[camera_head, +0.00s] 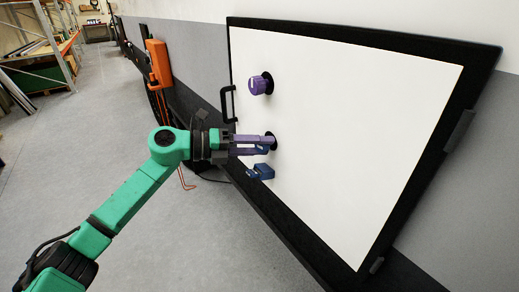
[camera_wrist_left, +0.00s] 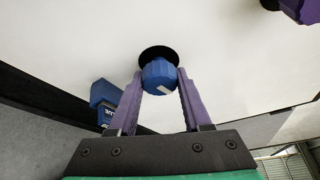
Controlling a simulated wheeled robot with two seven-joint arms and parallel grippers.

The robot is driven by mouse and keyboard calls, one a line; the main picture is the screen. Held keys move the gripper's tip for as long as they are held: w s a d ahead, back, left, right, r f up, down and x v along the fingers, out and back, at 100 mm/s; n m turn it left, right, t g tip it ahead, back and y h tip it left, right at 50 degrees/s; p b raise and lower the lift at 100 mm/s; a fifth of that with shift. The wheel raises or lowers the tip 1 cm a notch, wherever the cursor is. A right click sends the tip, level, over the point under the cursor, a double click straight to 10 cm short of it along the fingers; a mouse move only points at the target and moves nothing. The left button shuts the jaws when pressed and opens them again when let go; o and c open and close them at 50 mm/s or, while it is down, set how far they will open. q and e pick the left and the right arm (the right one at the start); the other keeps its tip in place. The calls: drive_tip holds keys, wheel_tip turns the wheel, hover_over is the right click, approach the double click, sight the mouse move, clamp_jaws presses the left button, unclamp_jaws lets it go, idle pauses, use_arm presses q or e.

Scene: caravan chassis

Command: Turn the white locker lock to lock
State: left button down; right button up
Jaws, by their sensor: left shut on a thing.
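The white locker door (camera_head: 360,130) has a black frame and stands tilted in the head view. A dark blue knob on a round black base (camera_head: 272,138) sits on its left part. In the left wrist view the blue knob (camera_wrist_left: 158,73) shows a pale mark on its lower right. My left gripper (camera_head: 264,143) has its purple fingers on both sides of this knob and is shut on it; the fingers (camera_wrist_left: 160,82) also show in the wrist view. The fingers hide most of the knob in the head view. My right gripper is not in view.
A purple knob (camera_head: 260,84) sits higher on the door, and a black handle (camera_head: 227,104) is at its left edge. A blue block-like part (camera_head: 261,171) with lettering juts out below the gripper. An orange device (camera_head: 158,62) stands behind.

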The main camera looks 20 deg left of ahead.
use_arm(q)
drive_tip(key=shift+f+m+y, duration=0.1)
drive_tip(key=shift+m+y, duration=0.4)
drive_tip(key=shift+m, duration=0.4)
drive_tip(key=shift+c, duration=1.7)
unclamp_jaws()
drive_tip(key=b+v, duration=0.7)
drive_tip(key=v, duration=0.7)
drive_tip(key=shift+s+a, duration=0.2)
